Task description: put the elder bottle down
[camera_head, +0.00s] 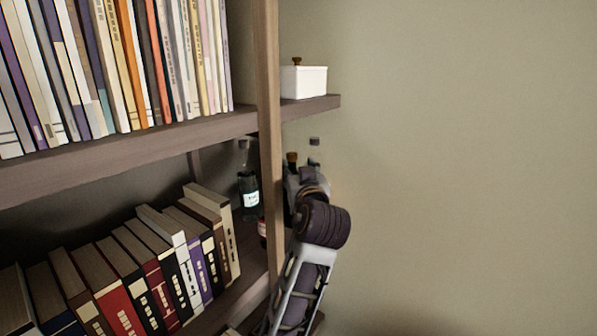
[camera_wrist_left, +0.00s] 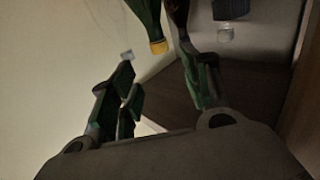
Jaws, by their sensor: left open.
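My left gripper (camera_head: 305,182) is beside the right face of the shelf post, at lower-shelf height. In the left wrist view its fingers (camera_wrist_left: 158,82) are spread apart with nothing between them. A green bottle with a yellow neck end (camera_wrist_left: 157,46) is just beyond the fingertips, with a dark bottle (camera_wrist_left: 178,14) beside it. A dark bottle with a white label (camera_head: 250,192) stands on the lower shelf left of the post. A brown stopper (camera_head: 292,158) shows above the gripper; its body is hidden. I cannot tell which bottle is the elder one. My right gripper is out of view.
The wooden post (camera_head: 269,120) stands close beside my left gripper. Books (camera_head: 150,262) fill the lower shelf at left. A white box (camera_head: 304,81) sits on the upper shelf's end. Bare wall is at right.

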